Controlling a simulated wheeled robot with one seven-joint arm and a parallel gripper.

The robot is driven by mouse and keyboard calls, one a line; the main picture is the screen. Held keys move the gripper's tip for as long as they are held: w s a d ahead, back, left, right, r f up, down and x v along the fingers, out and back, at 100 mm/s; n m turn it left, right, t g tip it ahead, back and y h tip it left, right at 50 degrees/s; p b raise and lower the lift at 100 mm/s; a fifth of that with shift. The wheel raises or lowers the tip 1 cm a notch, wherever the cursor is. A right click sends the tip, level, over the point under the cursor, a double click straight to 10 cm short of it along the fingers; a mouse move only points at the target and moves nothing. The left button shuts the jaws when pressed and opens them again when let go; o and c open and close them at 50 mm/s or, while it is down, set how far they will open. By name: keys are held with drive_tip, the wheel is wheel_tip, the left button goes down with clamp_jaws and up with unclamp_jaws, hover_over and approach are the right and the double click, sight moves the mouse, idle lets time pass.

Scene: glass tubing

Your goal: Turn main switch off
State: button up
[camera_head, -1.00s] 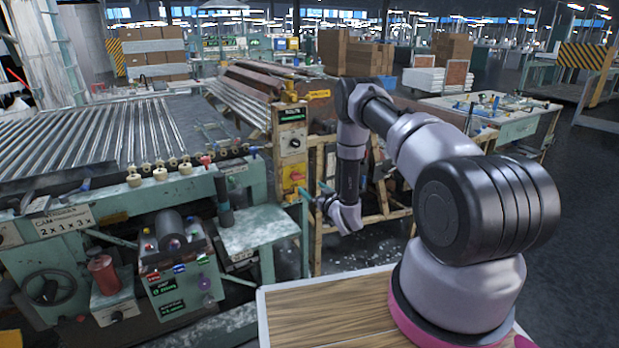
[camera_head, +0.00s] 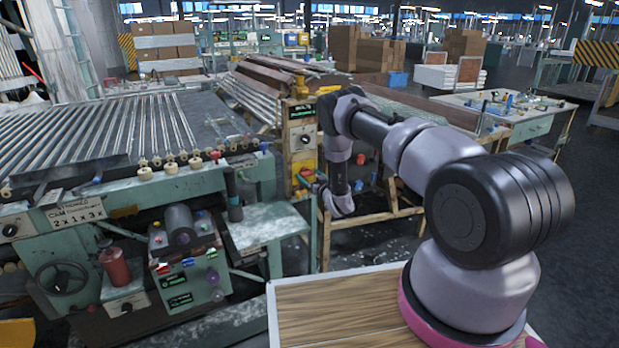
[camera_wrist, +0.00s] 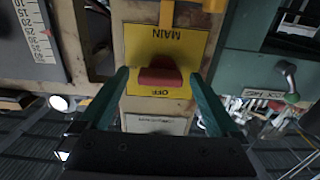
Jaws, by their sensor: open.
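The main switch is a red knob (camera_wrist: 160,76) on a yellow plate (camera_wrist: 187,45) in the wrist view. The plate is marked MAIN and OFF, with the lettering upside down in the picture. I cannot tell the knob's setting for sure. My gripper (camera_wrist: 160,74) is open, with one teal finger on each side of the knob and a gap to it on both sides. Contact is not visible. In the head view, my gripper (camera_head: 309,182) is at the yellow switch plate (camera_head: 304,160) on the wooden post, partly covering it.
A black dial on a panel (camera_head: 301,138) sits above the switch on the same post. A green machine with rollers (camera_head: 100,135) stands to the left. In the wrist view, a green-handled lever (camera_wrist: 290,85) is to the right. Wooden framing (camera_head: 375,218) stands behind my arm.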

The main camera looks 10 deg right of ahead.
drive_tip(key=c, duration=1.4)
drive_tip(key=shift+o, duration=0.2)
drive_tip(key=shift+n, duration=0.3)
drive_tip(key=n, duration=0.3)
drive_tip(key=shift+r+n, duration=0.1)
drive_tip(key=shift+n, duration=0.2)
drive_tip(key=n, duration=0.4)
drive_tip(key=shift+a+n, duration=0.1)
drive_tip(key=shift+n, duration=0.2)
drive_tip(key=n, duration=0.4)
drive_tip(key=shift+n, duration=0.3)
drive_tip(key=shift+a+r+n, duration=0.1)
drive_tip(key=shift+n, duration=2.1)
